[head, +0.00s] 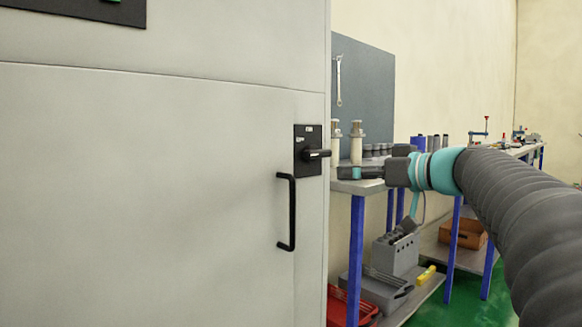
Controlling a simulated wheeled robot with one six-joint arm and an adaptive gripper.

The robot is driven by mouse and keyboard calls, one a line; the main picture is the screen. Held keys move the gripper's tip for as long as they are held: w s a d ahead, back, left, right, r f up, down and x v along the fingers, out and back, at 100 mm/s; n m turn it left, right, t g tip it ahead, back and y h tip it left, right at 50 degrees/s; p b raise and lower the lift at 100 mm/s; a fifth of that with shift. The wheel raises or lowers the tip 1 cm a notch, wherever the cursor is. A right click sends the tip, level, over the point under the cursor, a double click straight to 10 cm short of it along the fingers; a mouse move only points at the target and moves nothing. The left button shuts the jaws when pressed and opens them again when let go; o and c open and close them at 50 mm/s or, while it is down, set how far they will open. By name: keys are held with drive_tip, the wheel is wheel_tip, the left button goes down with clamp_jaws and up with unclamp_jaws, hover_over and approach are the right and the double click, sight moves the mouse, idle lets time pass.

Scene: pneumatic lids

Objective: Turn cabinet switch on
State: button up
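The cabinet (150,190) is a large light grey box filling the left half of the head view. Its switch (314,154) is a black rotary handle on a black square plate (303,170) near the cabinet's right edge. The handle sticks out to the right and looks roughly level. My gripper (345,173) is just right of the switch and slightly lower, pointing left toward it. I cannot tell whether it touches the handle. Its fingers show side-on, so their opening is not clear.
A black door handle (287,212) stands below the switch. A workbench with blue legs (356,250) is behind my gripper, with several cylindrical parts on it. A red crate (345,308) and a grey toolbox (396,254) sit on the lower shelf. Green floor (480,300) shows at right.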

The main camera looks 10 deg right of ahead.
sight(322, 154)
drive_tip(key=shift+n+t+y, duration=0.3)
drive_tip(key=shift+n+t, duration=0.1)
drive_tip(key=shift+t, duration=0.3)
drive_tip(key=w+a+r, duration=0.1)
drive_tip(key=w+a, duration=0.1)
drive_tip(key=w, duration=0.2)
drive_tip(key=w+a+p, duration=0.1)
drive_tip(key=w, duration=0.3)
drive_tip(key=w+a+r, duration=0.1)
drive_tip(key=w+a, duration=0.1)
drive_tip(key=w, duration=0.2)
drive_tip(key=shift+w+a+r+p, duration=0.25)
drive_tip(key=shift+a+r+p, duration=0.1)
drive_tip(key=shift+p, duration=0.05)
drive_tip(key=shift+c, duration=0.3)
drive_tip(key=c, duration=0.8)
drive_tip(key=shift+c, duration=0.2)
